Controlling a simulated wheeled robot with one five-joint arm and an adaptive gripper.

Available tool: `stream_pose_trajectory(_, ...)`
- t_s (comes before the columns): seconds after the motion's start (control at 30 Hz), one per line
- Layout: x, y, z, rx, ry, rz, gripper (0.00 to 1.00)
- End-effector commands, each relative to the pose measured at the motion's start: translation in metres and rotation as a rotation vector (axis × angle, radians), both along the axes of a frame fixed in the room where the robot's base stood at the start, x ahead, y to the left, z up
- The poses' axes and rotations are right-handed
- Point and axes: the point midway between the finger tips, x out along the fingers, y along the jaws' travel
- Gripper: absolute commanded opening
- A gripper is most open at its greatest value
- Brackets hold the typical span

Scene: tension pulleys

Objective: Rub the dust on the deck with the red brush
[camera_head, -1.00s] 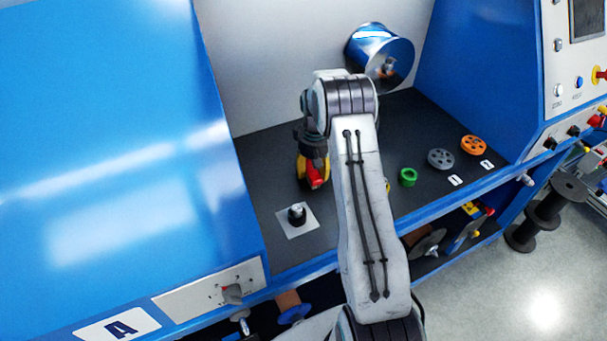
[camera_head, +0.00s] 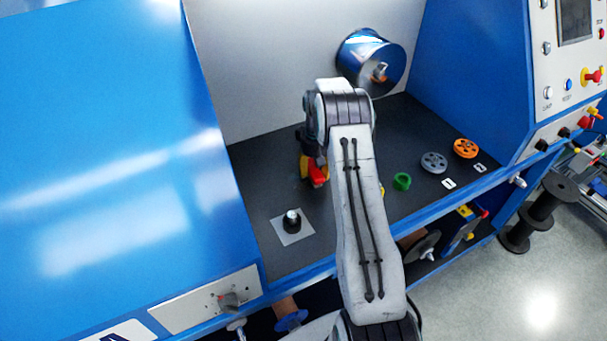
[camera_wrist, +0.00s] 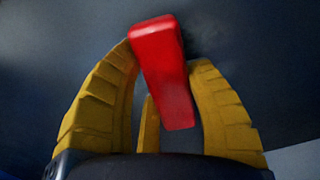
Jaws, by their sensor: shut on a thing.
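The red brush (camera_wrist: 162,75) is between the yellow fingers of my gripper (camera_wrist: 165,95) in the wrist view, and the fingers are shut on it. Only its red body shows; any bristles are hidden. In the head view my gripper (camera_head: 308,170) is low over the left part of the dark deck (camera_head: 270,185), with the red brush (camera_head: 318,174) at it. A dark smudge, perhaps dust (camera_wrist: 205,42), lies on the deck beside the brush's far end in the wrist view. I cannot tell whether the brush touches the deck. My arm hides the deck's middle.
A black knob on a pale square plate (camera_head: 280,236) stands in front of my gripper. A shiny drum (camera_head: 365,58) juts from the back wall. Blue walls flank the deck.

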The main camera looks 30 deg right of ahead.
Motion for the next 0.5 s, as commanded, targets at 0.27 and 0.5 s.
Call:
stream_pose_trajectory(0.27,0.0,0.011,-0.001,0.0,0.002,0.0,0.17)
stream_pose_trajectory(0.5,0.001,0.029,0.001,0.0,0.001,0.001,0.17)
